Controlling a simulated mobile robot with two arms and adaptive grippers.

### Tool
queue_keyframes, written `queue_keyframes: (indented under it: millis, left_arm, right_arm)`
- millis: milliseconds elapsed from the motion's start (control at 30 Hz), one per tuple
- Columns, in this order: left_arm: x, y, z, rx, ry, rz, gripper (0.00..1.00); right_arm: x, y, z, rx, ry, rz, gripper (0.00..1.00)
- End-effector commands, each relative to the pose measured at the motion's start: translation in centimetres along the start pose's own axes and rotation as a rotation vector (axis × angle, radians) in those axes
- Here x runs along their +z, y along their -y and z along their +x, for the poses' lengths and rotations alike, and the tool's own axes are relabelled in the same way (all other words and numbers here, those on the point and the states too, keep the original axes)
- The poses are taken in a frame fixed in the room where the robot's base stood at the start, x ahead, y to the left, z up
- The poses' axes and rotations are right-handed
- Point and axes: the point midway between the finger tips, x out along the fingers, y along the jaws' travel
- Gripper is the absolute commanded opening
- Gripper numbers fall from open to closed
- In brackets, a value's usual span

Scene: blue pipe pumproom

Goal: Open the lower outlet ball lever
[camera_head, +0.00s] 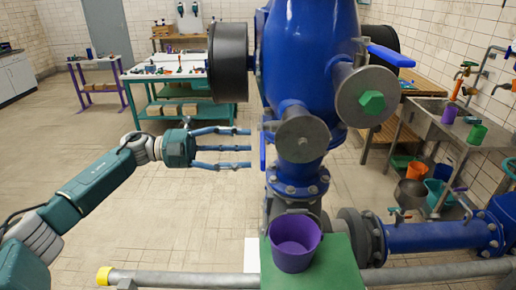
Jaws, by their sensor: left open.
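The blue pump body (310,60) stands in the middle, with a grey round flange (300,138) low on its front. A blue lever (263,151) hangs upright at the left of this flange and looks like the lower outlet lever. A second blue lever (391,56) points right, higher up, near a flange with a green hex plug (372,102). My left gripper (249,149) is open and empty, its fingers pointing right. The fingertips are just left of the upright lever; I cannot tell whether they touch it. My right gripper is out of view.
A purple bucket (294,243) stands on a green block (338,270) below the pump. A grey pipe (185,280) runs along the front. A sink bench (455,128) with buckets is at the right, a worktable (165,70) behind. The tiled floor at left is clear.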

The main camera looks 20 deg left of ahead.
Motion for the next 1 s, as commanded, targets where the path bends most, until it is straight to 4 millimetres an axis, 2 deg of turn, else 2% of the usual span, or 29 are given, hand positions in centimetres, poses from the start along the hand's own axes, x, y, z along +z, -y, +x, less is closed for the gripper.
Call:
queue_keyframes:
  millis: [100,333,500,1000]
  left_arm:
    - [0.1,-0.1,-2.6,0.002,0.004,-0.002,0.58]
    - [0.1,0.0,-5.8,-0.001,0.002,-0.001,0.58]
    - [0.0,0.0,-6.5,-0.001,0.000,-0.001,0.58]
    - [0.0,0.0,-6.5,-0.001,0.000,-0.001,0.58]
  right_arm:
    - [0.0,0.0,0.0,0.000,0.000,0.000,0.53]
    - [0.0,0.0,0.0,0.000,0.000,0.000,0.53]
    - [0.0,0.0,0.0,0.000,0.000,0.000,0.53]
    - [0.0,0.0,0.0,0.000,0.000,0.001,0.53]
